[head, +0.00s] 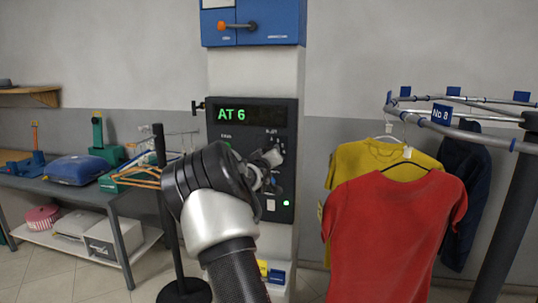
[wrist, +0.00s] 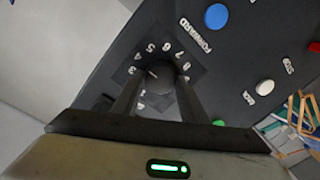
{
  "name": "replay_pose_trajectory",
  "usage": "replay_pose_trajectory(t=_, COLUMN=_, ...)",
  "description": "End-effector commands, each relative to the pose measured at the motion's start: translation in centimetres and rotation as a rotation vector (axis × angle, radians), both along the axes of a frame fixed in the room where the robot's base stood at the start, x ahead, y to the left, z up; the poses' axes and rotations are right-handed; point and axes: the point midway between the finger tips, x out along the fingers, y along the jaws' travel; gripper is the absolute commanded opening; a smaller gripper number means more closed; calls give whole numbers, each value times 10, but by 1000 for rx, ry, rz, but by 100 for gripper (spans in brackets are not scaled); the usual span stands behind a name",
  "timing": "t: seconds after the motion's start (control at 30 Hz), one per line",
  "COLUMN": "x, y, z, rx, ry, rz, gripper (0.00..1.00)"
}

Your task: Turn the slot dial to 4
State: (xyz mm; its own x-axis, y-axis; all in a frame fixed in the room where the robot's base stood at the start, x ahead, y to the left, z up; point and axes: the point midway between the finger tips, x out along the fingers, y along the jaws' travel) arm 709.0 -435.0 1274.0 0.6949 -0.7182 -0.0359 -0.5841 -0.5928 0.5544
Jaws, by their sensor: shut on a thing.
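The slot dial (wrist: 160,75) is a dark round knob on a dark panel, ringed by white numerals. A short pale mark on it points left or up-left in the wrist view; I cannot tell exactly which numeral it meets. My gripper (wrist: 159,92) is shut on the dial, one finger on each side, and its fingers hide the lower part of the ring. In the head view my gripper (head: 268,168) is at the right half of the control panel (head: 240,150) and covers the dial. The panel's display (head: 247,114) reads "AT 6" in green.
A blue FORWARD button (wrist: 216,16) and a white button (wrist: 265,87) are near the dial. A conveyor rail (head: 470,112) with a "No 8" tag carries a red shirt (head: 395,235) close on the right. A table (head: 60,185) stands left.

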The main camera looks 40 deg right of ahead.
Motion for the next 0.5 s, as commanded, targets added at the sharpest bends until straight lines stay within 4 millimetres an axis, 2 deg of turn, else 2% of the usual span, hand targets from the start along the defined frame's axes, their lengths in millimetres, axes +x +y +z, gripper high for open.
replay_pose_trajectory(t=0.27, x=0, y=0, z=-1, rx=2, ry=2, rz=1, gripper=17)
replay_pose_trajectory(t=0.3, x=0, y=0, z=-1, rx=2, ry=2, rz=1, gripper=46)
replay_pose_trajectory(t=0.37, x=0, y=0, z=-1, rx=2, ry=2, rz=1, gripper=56)
replay_pose_trajectory(t=0.5, x=0, y=0, z=-1, rx=1, ry=1, rz=0, gripper=58)
